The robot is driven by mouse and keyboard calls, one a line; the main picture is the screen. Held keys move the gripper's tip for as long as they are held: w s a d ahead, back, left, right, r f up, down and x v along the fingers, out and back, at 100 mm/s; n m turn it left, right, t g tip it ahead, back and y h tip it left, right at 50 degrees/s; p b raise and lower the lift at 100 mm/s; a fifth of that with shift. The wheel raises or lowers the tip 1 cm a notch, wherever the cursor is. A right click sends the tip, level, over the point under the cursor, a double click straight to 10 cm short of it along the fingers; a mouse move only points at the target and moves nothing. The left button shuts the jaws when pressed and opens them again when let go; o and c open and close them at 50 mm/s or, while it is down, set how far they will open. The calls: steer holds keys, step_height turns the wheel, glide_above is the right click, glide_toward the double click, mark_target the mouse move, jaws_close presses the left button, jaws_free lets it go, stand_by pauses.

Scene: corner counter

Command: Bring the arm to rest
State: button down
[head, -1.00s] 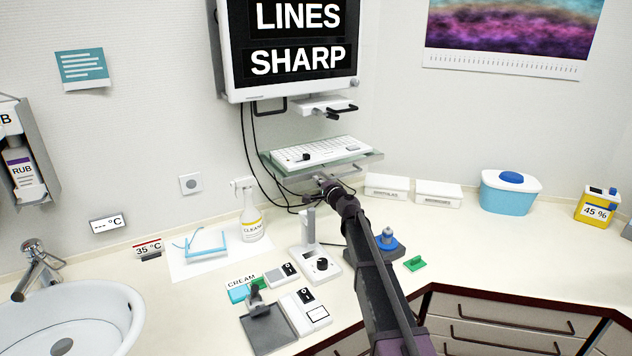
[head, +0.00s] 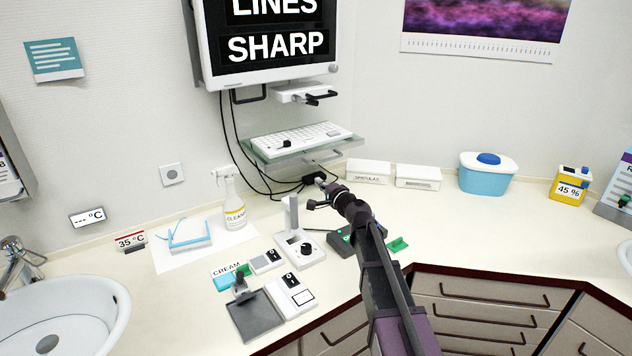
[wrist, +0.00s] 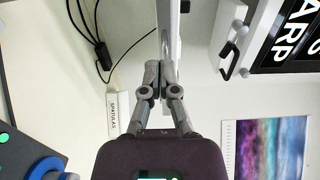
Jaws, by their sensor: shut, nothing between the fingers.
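My arm reaches up from the lower right of the head view. My gripper (head: 319,188) is in front of the wall, below the keyboard shelf (head: 262,152) in the picture. In the wrist view the two grey fingers of my gripper (wrist: 160,68) are together with nothing between them. The shelf's edge shows close behind the fingertips there; I cannot tell the gap. My arm partly hides a dark device (head: 343,243) on the counter.
The monitor (head: 275,45) hangs above the shelf. White boxes (head: 368,172), a spray bottle (head: 234,205) and a white stand (head: 297,243) stand around the arm. The counter right of the arm is mostly clear (head: 490,230). A sink (head: 60,315) is at the left.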

steer(key=shift+s, duration=0.15)
steer(key=s+d+f+n+g+h, duration=0.25)
steer(key=s+f+n+g, duration=0.8)
steer(key=s, duration=0.65)
steer(key=s+d+f+g+h, duration=0.2)
steer(key=s+d+f+h, duration=0.1)
steer(key=s+d, duration=0.4)
steer(key=s+d+f+g+h, duration=0.2)
steer(key=s+d+f+h, duration=0.2)
steer(key=s+d, duration=0.3)
steer(key=s+f, duration=0.1)
steer(key=s, duration=0.2)
steer(key=shift+d+n, duration=0.3)
steer(key=shift+n, duration=0.05)
steer(key=shift+g+h, duration=0.25)
